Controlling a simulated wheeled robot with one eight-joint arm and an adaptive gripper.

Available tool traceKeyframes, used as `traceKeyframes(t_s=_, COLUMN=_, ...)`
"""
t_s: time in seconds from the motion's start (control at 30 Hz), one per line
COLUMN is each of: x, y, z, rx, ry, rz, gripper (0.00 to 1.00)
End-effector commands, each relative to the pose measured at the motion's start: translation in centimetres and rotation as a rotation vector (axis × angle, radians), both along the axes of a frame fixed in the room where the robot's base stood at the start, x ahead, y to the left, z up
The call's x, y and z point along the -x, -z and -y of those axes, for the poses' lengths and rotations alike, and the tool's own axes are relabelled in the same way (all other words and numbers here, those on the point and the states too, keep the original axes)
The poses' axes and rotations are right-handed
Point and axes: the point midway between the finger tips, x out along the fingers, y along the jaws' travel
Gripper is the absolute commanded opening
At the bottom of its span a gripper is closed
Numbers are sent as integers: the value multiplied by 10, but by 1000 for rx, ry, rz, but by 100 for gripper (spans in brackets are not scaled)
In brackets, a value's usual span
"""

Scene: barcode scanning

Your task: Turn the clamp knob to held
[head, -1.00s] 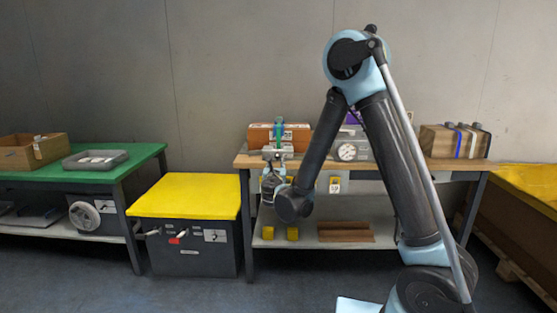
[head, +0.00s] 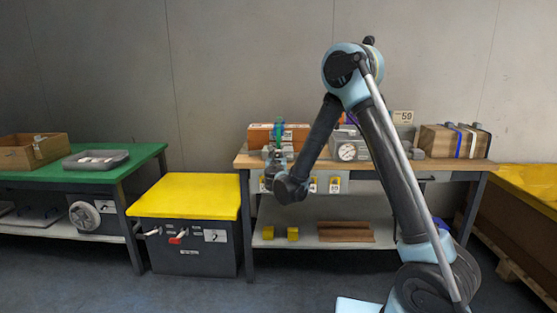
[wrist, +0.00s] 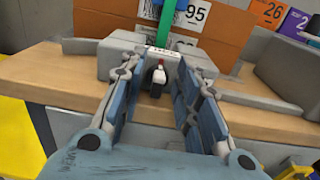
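The clamp knob (wrist: 157,82) is a small black knob with a white and red mark above it, on the front of a grey clamp block (wrist: 117,58) on the wooden bench. A green upright piece (wrist: 165,22) rises behind the block; it also shows in the head view (head: 279,132). My gripper (wrist: 153,72) is open, with one finger on each side of the knob in the wrist view. I cannot tell whether either finger touches it. In the head view my gripper (head: 272,163) is at the bench's front edge, and the knob is hidden.
An orange-brown box (wrist: 120,18) with number labels stands behind the clamp. A yellow-topped cabinet (head: 185,196) stands left of the bench (head: 440,165). A wooden box (head: 452,141) is at the bench's right end.

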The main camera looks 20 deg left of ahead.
Motion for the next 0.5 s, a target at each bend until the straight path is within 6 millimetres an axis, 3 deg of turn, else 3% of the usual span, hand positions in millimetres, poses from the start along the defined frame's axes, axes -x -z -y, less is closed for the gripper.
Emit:
traceKeyframes(t_s=0.07, x=0, y=0, z=0, rx=0, ry=0, rz=0, gripper=28)
traceKeyframes(t_s=0.2, x=0, y=0, z=0, rx=0, ry=0, rz=0, gripper=0)
traceKeyframes(t_s=0.5, x=0, y=0, z=3, rx=-18, ry=3, rz=-4, gripper=0)
